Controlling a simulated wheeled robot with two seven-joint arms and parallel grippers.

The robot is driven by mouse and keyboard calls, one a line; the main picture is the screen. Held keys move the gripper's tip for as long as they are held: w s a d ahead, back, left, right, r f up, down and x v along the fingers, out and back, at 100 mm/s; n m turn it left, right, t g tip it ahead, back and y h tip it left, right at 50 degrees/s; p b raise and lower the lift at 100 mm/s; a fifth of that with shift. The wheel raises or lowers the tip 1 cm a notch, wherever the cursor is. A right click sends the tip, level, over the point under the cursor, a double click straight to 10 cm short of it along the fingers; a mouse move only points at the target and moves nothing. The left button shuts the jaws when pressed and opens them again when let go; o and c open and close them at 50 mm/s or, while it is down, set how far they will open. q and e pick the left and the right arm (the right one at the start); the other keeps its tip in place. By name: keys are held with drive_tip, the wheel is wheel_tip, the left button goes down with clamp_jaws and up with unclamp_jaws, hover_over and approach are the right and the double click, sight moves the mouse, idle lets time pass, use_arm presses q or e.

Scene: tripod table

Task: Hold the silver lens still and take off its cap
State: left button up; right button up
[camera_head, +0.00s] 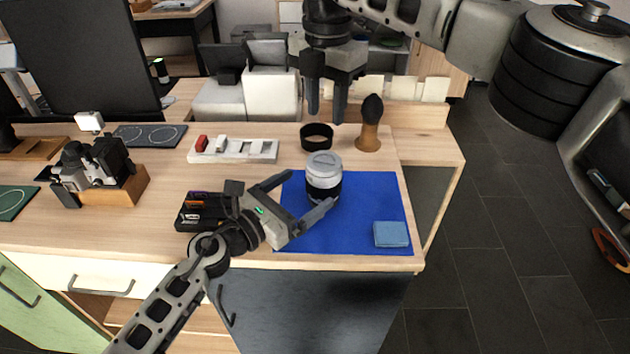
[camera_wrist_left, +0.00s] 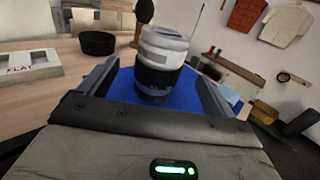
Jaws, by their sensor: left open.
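The silver lens (camera_head: 323,184) stands upright on the blue mat (camera_head: 365,215), with a black band round its lower part. Its silver cap (camera_head: 323,160) sits on top. My left gripper (camera_head: 305,195) is open, low over the mat, with its fingers pointing at the lens from the lower left. In the left wrist view the lens (camera_wrist_left: 158,75) stands between the two open fingers, apart from both as far as I can tell. My right gripper (camera_head: 327,105) hangs above and behind the lens, pointing down, with its two fingers apart and nothing between them.
A black ring (camera_head: 316,136) and a brush with a wooden handle (camera_head: 369,125) stand behind the mat. A folded blue cloth (camera_head: 391,234) lies at the mat's front right. A dark tray (camera_head: 200,211) is left of the mat; a white rack (camera_head: 233,150) and a camera (camera_head: 90,165) stand farther left.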

sight(312, 185)
use_arm(q)
drive_tip(key=shift+x, duration=2.25)
drive_tip(key=c, duration=1.3)
drive_tip(key=shift+o, duration=0.2)
drive_tip(key=shift+s, duration=0.1)
use_arm(e)
drive_tip(key=o, duration=0.5)
drive_tip(key=shift+f, duration=0.1)
drive_tip(key=o, duration=0.4)
drive_tip(key=shift+f+m, duration=0.2)
drive_tip(key=shift+m, duration=0.6)
drive_tip(key=shift+f, duration=4.75)
drive_tip(key=c, duration=1)
